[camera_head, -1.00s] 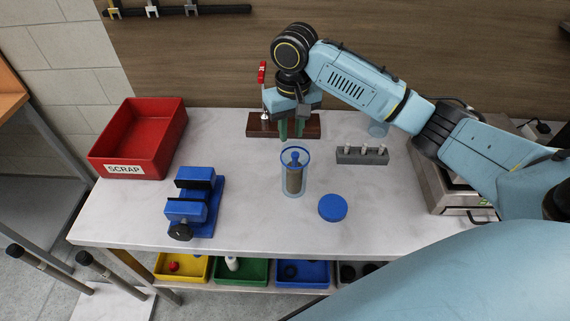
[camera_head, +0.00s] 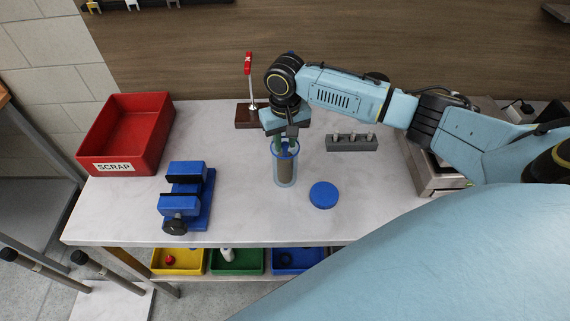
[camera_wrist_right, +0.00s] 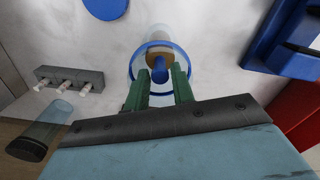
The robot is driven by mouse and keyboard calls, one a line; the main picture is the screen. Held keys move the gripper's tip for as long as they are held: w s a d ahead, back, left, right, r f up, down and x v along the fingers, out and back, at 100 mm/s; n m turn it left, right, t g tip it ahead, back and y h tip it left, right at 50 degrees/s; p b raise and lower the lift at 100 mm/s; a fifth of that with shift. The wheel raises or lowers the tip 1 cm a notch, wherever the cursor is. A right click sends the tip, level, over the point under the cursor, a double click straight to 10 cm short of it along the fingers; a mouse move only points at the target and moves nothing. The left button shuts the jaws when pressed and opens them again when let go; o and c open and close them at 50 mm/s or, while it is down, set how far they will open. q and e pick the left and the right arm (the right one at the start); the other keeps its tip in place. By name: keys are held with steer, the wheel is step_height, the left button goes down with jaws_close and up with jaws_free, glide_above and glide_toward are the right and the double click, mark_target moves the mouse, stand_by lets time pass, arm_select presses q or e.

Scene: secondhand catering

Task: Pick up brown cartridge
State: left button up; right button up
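The brown cartridge (camera_head: 286,168) stands upright inside a clear cylinder with a blue rim (camera_head: 276,172) on the table. In the right wrist view its blue knob (camera_wrist_right: 159,72) shows between my fingers, with the brown top (camera_wrist_right: 158,51) beyond it. My right gripper (camera_head: 284,143) points down over the cylinder's mouth. In the right wrist view the green fingers of this gripper (camera_wrist_right: 160,84) are apart, one on each side of the knob, with gaps visible. How deep the fingertips reach is hard to tell. My left gripper is not in view.
A blue round lid (camera_head: 323,195) lies right of the cylinder. A blue vise (camera_head: 187,198) and red SCRAP bin (camera_head: 126,140) stand left. A grey holder with pegs (camera_head: 351,143) is right, a dark red block with a rod (camera_head: 243,116) behind. The table front is mostly clear.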

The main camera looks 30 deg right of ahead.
steer(key=shift+f, duration=1.15)
jaws_close()
steer(key=shift+r, duration=0.2)
step_height(320, 180, up, 20)
steer(key=p, duration=0.1)
steer(key=shift+r, duration=0.15)
stand_by(0.3)
